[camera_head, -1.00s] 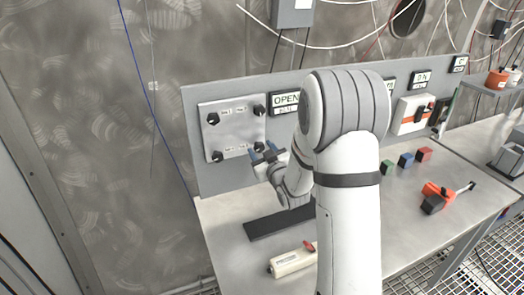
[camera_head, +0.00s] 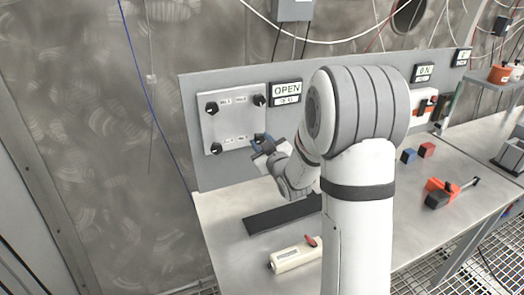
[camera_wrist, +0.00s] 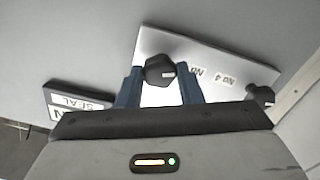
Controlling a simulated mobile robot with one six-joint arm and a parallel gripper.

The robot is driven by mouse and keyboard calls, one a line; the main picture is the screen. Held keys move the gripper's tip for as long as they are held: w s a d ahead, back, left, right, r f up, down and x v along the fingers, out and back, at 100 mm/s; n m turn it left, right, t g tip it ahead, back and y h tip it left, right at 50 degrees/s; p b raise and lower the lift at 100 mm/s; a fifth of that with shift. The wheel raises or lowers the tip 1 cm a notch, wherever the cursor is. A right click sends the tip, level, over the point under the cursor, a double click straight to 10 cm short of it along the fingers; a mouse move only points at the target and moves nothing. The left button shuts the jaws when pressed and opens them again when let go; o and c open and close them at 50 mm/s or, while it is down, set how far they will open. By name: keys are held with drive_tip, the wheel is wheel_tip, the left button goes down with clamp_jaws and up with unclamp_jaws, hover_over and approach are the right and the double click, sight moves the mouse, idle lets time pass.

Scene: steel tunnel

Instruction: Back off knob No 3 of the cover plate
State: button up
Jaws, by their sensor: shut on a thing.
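The pale cover plate (camera_head: 234,122) is on the grey upright panel, with black knobs near its corners. My gripper (camera_head: 260,140) is at its lower right corner, over the knob there. In the wrist view my blue fingers (camera_wrist: 160,88) stand on either side of a black knob (camera_wrist: 160,70), and my gripper is shut on it. The label beside this knob is only partly readable. A second knob (camera_wrist: 262,95) sits near the "No 4" label. In the head view the held knob is mostly hidden by my fingers.
An OPEN sign (camera_head: 286,89) is right of the plate. The bench below holds a dark flat bar (camera_head: 280,214), a cream tool with a red part (camera_head: 295,256), a blue block (camera_head: 408,155), a red block (camera_head: 427,149) and an orange-black tool (camera_head: 440,193).

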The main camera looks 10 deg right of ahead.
drive_tip(key=n+b, duration=0.1)
drive_tip(key=b, duration=0.2)
drive_tip(key=f+n+b, duration=0.1)
drive_tip(key=n+b, duration=0.1)
drive_tip(key=b, duration=0.2)
drive_tip(key=n+b, duration=0.4)
drive_tip(key=b, duration=0.5)
drive_tip(key=shift+n, duration=0.3)
drive_tip(key=n+b, duration=0.3)
drive_tip(key=b, duration=0.2)
drive_tip(key=shift+r+b, duration=0.15)
drive_tip(key=shift+b, duration=0.2)
drive_tip(key=n+b, duration=0.3)
drive_tip(key=shift+r+n+b, duration=0.25)
drive_tip(key=shift+n+b, duration=0.1)
drive_tip(key=shift+n, duration=0.05)
drive_tip(key=shift+a, duration=0.1)
drive_tip(key=o, duration=1)
